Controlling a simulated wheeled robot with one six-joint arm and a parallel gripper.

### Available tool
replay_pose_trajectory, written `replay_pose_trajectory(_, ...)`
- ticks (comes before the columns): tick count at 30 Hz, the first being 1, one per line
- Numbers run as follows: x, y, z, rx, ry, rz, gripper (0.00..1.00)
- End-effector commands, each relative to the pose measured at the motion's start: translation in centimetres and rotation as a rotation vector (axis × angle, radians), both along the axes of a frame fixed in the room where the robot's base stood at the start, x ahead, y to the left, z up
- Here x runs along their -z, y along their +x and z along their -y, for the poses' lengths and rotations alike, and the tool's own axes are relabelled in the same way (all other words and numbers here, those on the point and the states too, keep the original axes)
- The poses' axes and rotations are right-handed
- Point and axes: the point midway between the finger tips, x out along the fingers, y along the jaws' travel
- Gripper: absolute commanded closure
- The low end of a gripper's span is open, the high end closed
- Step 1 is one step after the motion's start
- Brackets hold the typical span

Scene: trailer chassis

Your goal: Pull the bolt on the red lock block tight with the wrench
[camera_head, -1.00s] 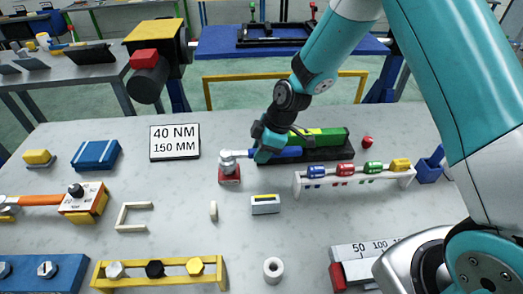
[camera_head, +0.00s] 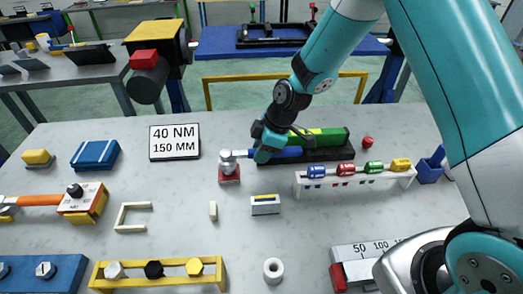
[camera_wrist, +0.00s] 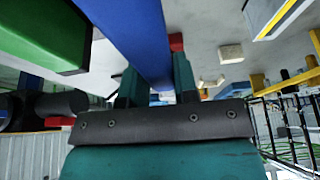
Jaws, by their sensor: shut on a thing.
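The red lock block (camera_head: 229,178) stands on the grey table, left of my gripper in the head view. The wrench has a silver-grey head (camera_head: 228,156) and a blue handle (camera_head: 287,153). Its head sits over the top of the red block and hides the bolt. My gripper (camera_head: 264,149) is shut on the blue handle, to the right of the head. In the wrist view the handle (camera_wrist: 130,35) runs down between the fingers of my gripper (camera_wrist: 157,82). A bit of red shows just beyond the fingers there; I cannot tell for certain what it is.
A green block on a black base (camera_head: 325,147) lies close behind the wrench handle. A white rack (camera_head: 350,180) with coloured pieces stands to the right. A sign (camera_head: 174,142) reads 40 NM, 150 MM.

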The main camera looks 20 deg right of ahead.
Motion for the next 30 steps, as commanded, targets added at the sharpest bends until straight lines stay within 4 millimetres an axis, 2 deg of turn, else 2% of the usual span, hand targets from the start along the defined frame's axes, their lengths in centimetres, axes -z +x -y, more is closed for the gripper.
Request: replay_pose_trajectory(30,1.4,0.0,0.0,-0.001,0.001,0.001,1.00)
